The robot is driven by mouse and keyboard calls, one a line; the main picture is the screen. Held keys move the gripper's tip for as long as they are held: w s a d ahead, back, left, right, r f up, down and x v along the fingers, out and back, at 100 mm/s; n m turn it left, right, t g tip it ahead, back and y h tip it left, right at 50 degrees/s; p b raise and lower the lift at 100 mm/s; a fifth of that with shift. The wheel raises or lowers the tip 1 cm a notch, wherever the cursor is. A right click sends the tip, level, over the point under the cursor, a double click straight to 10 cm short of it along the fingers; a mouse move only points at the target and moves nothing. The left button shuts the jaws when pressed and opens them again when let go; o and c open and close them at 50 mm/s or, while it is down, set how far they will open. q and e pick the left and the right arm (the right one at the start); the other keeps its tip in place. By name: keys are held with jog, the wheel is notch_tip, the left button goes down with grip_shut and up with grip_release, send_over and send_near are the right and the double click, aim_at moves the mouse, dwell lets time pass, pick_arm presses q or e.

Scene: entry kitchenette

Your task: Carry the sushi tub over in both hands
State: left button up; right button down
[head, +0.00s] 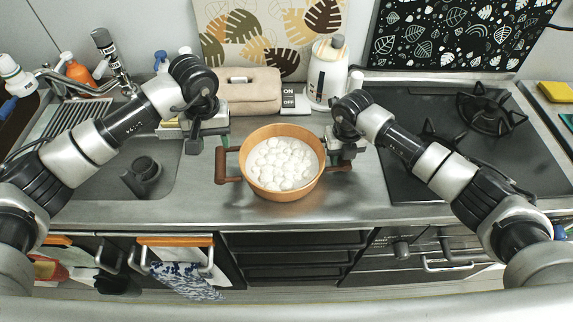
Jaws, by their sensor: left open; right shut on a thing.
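The sushi tub (313,180) is a round orange-brown tub holding many white round pieces. It is at the middle of the steel counter, with a dark brown handle on each side. My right gripper (341,157) is shut on the tub's right handle (338,168), partly hiding it. My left gripper (194,147) is open and empty, up and to the left of the left handle (221,168), apart from it. From this view I cannot tell whether the tub touches the counter.
A sink (110,180) lies left of the tub and a black gas stove (410,180) lies right. Behind the tub are a beige case (250,97), an ON/OFF block (289,97) and a white bottle (325,75). The counter strip in front is clear.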

aim_at(219, 162)
pick_arm(q)
jog(key=shift+f, duration=5.55)
grip_shut()
jog(key=shift+r, duration=0.2)
pick_arm(e)
jog(key=shift+r, duration=0.15)
